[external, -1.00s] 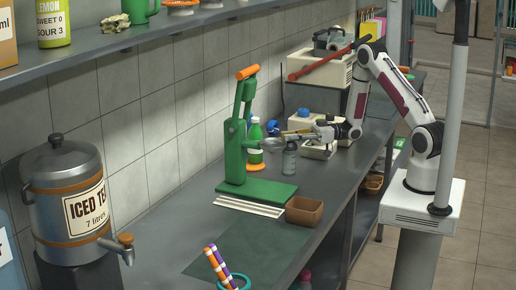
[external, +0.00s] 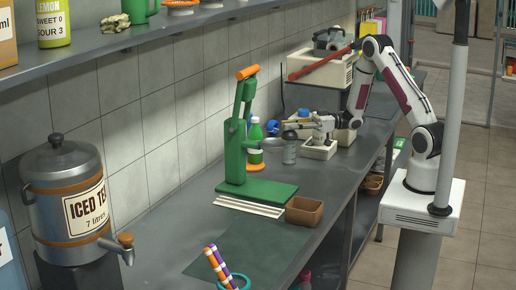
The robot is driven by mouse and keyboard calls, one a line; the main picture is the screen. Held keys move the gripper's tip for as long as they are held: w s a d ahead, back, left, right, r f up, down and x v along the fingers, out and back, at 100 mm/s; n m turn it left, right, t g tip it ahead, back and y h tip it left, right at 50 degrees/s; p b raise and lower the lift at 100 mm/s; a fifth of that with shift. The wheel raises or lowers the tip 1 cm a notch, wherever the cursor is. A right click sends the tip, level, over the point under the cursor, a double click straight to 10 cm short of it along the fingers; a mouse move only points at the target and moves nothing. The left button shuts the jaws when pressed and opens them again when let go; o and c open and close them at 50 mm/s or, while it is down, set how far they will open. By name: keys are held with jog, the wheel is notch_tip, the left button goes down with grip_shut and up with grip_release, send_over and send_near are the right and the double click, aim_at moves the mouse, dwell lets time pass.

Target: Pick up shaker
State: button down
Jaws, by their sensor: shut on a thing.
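The shaker (external: 289,152) is a small grey, partly see-through bottle with a darker top. It is upright near the back of the counter, to the right of the green press (external: 235,145). My gripper (external: 291,130) reaches in from the right and is shut on the shaker near its top. The shaker appears to be held a little above the counter. The fingertips are small in this view, and their exact contact is hard to see.
A green bottle (external: 256,133) stands just left of the shaker. White bins (external: 319,149) sit close on the right, below my gripper. A brown bowl (external: 304,211) is in front, by the counter edge.

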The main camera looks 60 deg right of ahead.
jog(key=shift+r, duration=2.85)
jog(key=shift+d, duration=0.1)
